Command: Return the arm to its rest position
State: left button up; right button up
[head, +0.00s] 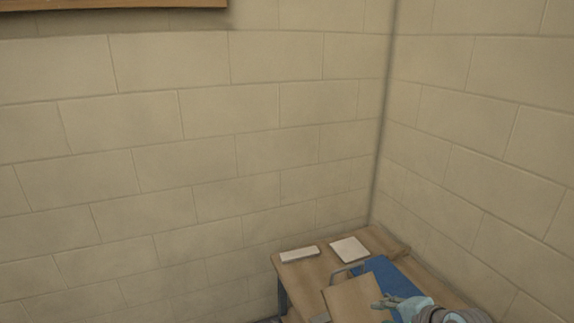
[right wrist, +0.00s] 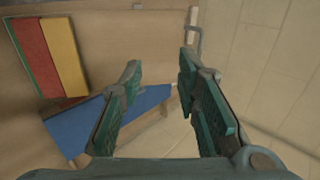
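My right gripper (head: 385,303) shows at the lower right edge of the head view, over the wooden table (head: 312,272). In the right wrist view, its two teal fingers (right wrist: 160,66) are spread wide apart. Nothing is held between them; a blue surface (right wrist: 152,101) and wood show behind the gap. My left gripper is in neither view.
On the table are a long white block (head: 299,254), a pale square piece (head: 350,249), a wooden board or box (head: 352,301) and a blue surface (head: 388,273). Red (right wrist: 36,52) and yellow (right wrist: 63,52) pieces show in the wrist view. Block walls (head: 200,140) meet behind the table.

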jog(key=s+f+n+g+h, duration=0.1)
jog(key=s+f+n+g, duration=0.3)
jog(key=s, duration=0.7)
jog(key=s+f+n+t+h, duration=0.1)
jog(key=s+f+n+h, duration=0.3)
jog(key=s, duration=0.6)
jog(key=s+f+n+g+y, duration=0.1)
jog(key=s+f+n+g, duration=0.1)
jog(key=s+n, duration=0.65)
jog(key=s+d+f+m+g, duration=0.1)
jog(key=s+f, duration=0.1)
jog(key=f, duration=0.8)
jog(key=s+d+f+m, duration=0.2)
jog(key=f, duration=0.8)
jog(key=s+f+g, duration=0.1)
jog(key=s+f, duration=1.2)
jog(key=s, duration=0.1)
jog(key=shift+s+d+f+b, duration=0.15)
jog(key=shift+d+f+b, duration=0.05)
jog(key=shift+b, duration=0.25)
